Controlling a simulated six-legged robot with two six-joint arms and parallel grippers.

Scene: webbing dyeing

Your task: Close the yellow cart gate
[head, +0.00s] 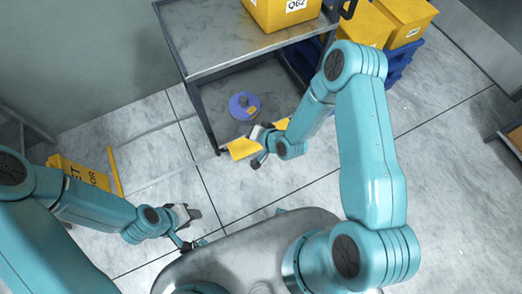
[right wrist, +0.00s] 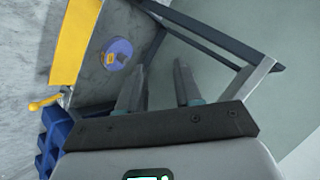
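The yellow gate (head: 241,149) is at the near edge of the cart's lower shelf in the head view, partly hidden by my right gripper. In the right wrist view a yellow panel (right wrist: 74,42) is at upper left, with a yellow handle-like piece (right wrist: 45,103) below it. The grey cart (head: 205,60) has a dark frame. My right gripper (head: 259,147) is in front of the gate; its fingers (right wrist: 158,88) are apart with nothing between them. I cannot tell whether it touches the gate. My left gripper (head: 190,229) is open and empty at lower left, away from the cart.
A blue round item (head: 244,106) lies on the lower shelf. A yellow bin (head: 280,12) stands on the cart top. More yellow bins (head: 362,22) and blue crates (head: 402,60) are to the right. A yellow floor sign (head: 80,172) stands at left. Floor between sign and cart is clear.

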